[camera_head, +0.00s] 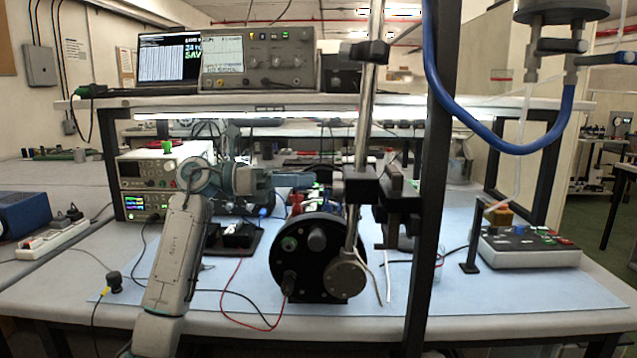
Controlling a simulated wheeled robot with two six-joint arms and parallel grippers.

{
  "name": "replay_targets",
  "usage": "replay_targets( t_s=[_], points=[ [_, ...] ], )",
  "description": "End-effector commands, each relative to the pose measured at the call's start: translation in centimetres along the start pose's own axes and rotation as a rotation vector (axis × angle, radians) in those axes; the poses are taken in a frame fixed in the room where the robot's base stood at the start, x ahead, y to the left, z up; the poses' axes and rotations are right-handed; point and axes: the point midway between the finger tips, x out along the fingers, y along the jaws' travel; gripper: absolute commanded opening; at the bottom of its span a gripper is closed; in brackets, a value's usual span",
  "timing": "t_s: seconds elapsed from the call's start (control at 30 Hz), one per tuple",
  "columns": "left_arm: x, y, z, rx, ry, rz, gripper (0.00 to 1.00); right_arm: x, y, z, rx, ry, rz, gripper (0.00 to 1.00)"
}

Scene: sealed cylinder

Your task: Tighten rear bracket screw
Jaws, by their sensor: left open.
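A black cylinder (305,276) lies on the blue mat with its round end plate facing me; knobs and fittings sit on the plate. A shiny vertical rod (367,115) rises beside it. A black bracket clamp (365,190) is on the rod above the cylinder. The bracket's screw is too small to tell apart from the dark clamp parts. My left gripper (312,180) reaches in from the left, level with the clamp, and points right at its left side. It is open with nothing visible in it. I cannot tell whether its tips touch the clamp. My right gripper is out of view.
A dark upright post (428,200) and a blue hose (500,147) stand to the right of the clamp. A control box (528,250) sits further right. Stacked instruments (150,185) stand behind my left arm. A red cable (232,300) lies on the mat. A shelf (230,103) spans above.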

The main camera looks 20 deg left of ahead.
Motion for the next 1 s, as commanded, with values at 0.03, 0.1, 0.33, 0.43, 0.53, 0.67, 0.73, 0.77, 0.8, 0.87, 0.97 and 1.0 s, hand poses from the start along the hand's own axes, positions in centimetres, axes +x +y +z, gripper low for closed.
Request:
replay_targets(
  t_s=[0.03, 0.1, 0.33, 0.43, 0.53, 0.67, 0.73, 0.77, 0.8, 0.87, 0.97, 1.0],
  points=[
    [-1.3, 0.1, -0.2, 0.0, 0.002, 0.006, 0.44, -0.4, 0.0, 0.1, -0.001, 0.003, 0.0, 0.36],
    [-2.7, 0.1, -0.2, 0.0, 0.002, 0.005, 0.44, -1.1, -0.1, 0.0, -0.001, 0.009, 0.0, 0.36],
    [-6.1, 0.1, -0.2, -0.001, 0.001, 0.003, 0.44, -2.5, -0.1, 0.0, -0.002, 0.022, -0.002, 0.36],
    [-6.7, 0.0, -0.1, -0.001, 0.001, 0.002, 0.44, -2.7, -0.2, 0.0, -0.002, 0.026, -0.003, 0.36],
    [-6.9, 0.0, -0.1, -0.001, 0.0, 0.001, 0.44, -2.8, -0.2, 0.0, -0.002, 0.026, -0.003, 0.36],
    [-6.9, 0.0, -0.1, -0.001, 0.0, 0.0, 0.44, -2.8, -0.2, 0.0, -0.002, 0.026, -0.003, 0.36],
    [-6.9, 0.0, -0.1, -0.001, 0.0, 0.0, 0.44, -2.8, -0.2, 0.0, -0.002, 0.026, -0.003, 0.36],
    [-6.9, 0.0, -0.1, -0.001, 0.0, 0.0, 0.44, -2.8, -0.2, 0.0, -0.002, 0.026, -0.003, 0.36],
    [-6.9, 0.0, -0.1, -0.001, 0.0, 0.0, 0.44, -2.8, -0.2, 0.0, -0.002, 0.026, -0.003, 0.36],
    [-6.9, 0.0, -0.1, -0.001, 0.0, 0.0, 0.44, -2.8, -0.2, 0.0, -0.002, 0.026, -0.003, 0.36],
    [-6.9, 0.0, -0.1, 0.0, 0.0, 0.001, 0.44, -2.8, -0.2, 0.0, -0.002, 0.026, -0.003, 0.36],
    [-6.9, 0.0, -0.1, 0.0, 0.0, 0.001, 0.44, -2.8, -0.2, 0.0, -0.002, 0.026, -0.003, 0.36]
  ],
)
